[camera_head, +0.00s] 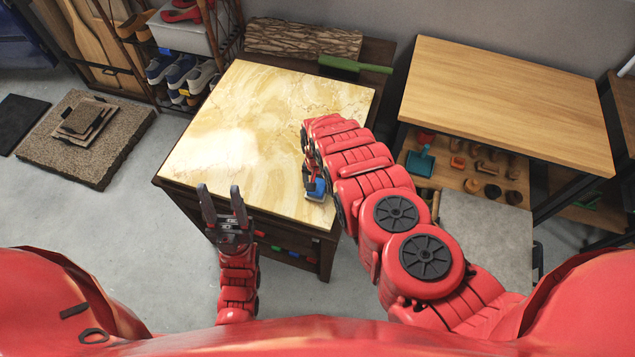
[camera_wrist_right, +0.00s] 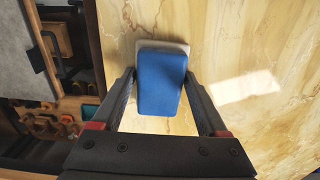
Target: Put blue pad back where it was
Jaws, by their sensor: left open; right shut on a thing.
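The blue pad (camera_head: 317,188) is at the right edge of the marble-topped table (camera_head: 225,130). In the right wrist view the pad (camera_wrist_right: 160,85) sits between the two fingers of my right gripper (camera_wrist_right: 160,76), which is shut on it. A pale layer shows under its far edge. I cannot tell whether it touches the tabletop. In the head view my right gripper (camera_head: 309,180) is partly hidden by its own arm. My left gripper (camera_head: 220,191) is open and empty, over the table's front edge.
A wooden table (camera_head: 510,95) stands to the right, with a shelf of small items and a blue scoop (camera_head: 420,160) below. A green brush (camera_head: 350,64) lies behind the marble table. Most of the marble top is clear.

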